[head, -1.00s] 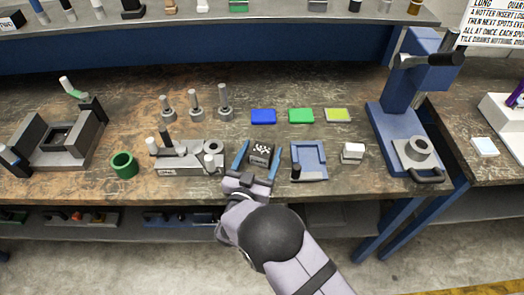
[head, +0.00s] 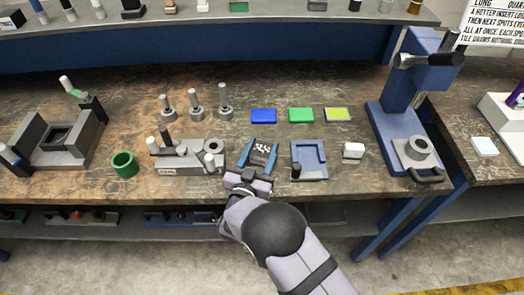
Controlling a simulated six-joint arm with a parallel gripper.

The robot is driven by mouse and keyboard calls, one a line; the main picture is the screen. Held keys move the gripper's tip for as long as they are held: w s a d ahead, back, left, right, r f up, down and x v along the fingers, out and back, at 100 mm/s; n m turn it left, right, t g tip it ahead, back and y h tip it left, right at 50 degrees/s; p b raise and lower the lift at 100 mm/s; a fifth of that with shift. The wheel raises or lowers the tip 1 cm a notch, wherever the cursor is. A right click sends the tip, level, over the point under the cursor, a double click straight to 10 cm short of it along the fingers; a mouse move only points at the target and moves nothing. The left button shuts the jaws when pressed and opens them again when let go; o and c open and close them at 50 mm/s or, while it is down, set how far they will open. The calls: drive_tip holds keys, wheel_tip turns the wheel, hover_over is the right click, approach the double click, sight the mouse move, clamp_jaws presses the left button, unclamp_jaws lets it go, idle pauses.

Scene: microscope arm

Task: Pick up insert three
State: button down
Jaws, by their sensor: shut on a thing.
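A dark block with white dots (head: 262,152) is at the front middle of the wooden bench. My gripper (head: 264,146) reaches over the bench's front edge, its two blue fingers on either side of this block. The gripper is shut on it. The fingers and wrist hide parts of the block's sides. I cannot read a number on it, and I cannot tell whether it is clear of the bench.
A blue U-shaped fixture (head: 309,161) is close on the right, then a white block (head: 353,151). A grey fixture (head: 182,163) and green cup (head: 124,164) are left. Blue (head: 263,116), green (head: 301,115) and yellow (head: 338,115) tiles lie behind. A blue press (head: 392,125) stands right.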

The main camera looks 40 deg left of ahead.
sight(262, 149)
drive_tip(key=shift+a+r, duration=0.1)
drive_tip(key=shift+r, duration=0.25)
wheel_tip(262, 149, up, 10)
drive_tip(key=b, duration=0.1)
drive_tip(key=shift+b, duration=0.4)
drive_tip(key=shift+f, duration=0.1)
